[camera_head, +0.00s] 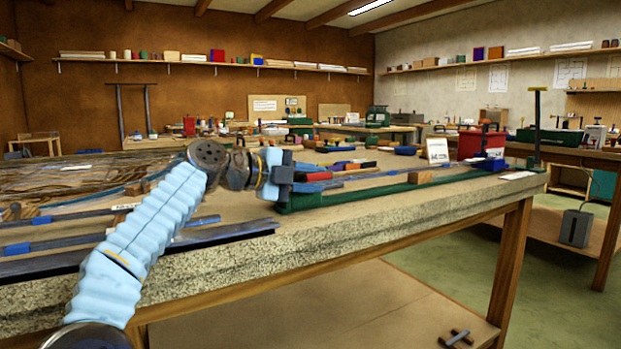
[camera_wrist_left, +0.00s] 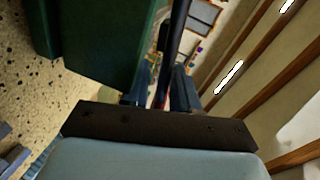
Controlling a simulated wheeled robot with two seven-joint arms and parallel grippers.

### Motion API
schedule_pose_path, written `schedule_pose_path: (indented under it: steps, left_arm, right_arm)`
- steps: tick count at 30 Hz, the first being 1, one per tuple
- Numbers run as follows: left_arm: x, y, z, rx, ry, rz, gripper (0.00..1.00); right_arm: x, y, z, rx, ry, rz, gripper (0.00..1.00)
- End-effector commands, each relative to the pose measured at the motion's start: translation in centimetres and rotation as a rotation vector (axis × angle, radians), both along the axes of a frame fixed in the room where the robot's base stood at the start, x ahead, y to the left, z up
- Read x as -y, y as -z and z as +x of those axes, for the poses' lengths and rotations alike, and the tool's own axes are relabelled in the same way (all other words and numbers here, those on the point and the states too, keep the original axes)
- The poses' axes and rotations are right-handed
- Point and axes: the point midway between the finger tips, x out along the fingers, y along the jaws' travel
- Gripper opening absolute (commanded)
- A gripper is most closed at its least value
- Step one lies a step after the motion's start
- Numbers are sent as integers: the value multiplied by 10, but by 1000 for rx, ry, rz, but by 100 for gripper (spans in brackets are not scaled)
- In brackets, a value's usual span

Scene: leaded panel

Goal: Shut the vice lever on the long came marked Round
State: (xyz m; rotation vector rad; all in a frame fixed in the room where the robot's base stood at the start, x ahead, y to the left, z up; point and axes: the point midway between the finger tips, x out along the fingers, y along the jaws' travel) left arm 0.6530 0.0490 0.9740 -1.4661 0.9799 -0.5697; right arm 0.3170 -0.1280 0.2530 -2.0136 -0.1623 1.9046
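A long green vice body (camera_head: 368,193) lies along the front of the bench. Its green side fills the upper left of the left wrist view (camera_wrist_left: 105,40). My left gripper (camera_head: 284,178) is at the left end of this green body. In the left wrist view its two fingers (camera_wrist_left: 162,90) stand apart, with a dark bar (camera_wrist_left: 180,30), seemingly the lever, running between them. I cannot tell whether they grip it. A grey-blue strip (camera_head: 365,181) lies along the green body. No label reading Round is legible. My right gripper is not in view.
Dark strips with blue pieces (camera_head: 60,240) lie on the bench at left. Red, blue and wooden blocks lie behind the green body. A red box (camera_head: 481,144), a white card (camera_head: 437,150) and a blue tray (camera_head: 489,164) stand near the right end. The bench's front edge is close.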

Motion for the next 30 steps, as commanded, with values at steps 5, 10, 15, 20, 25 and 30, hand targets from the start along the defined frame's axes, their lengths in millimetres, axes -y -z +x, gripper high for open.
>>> schedule_pose_path:
  steps: [5,10,15,20,25,30]
  left_arm:
    - [0,-1,0,0,-1,-2,29]
    - [-5,-2,-3,2,-3,-4,29]
    - [-31,-6,-18,3,-6,-3,29]
    - [-65,-13,-39,2,-7,-2,29]
    - [-95,-21,-59,3,-5,-2,29]
    - [-111,-26,-70,1,-3,-2,29]
  right_arm:
    - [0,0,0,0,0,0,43]
    - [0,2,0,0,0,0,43]
    - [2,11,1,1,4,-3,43]
    - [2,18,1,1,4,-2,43]
    - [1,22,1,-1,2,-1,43]
    - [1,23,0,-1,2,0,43]
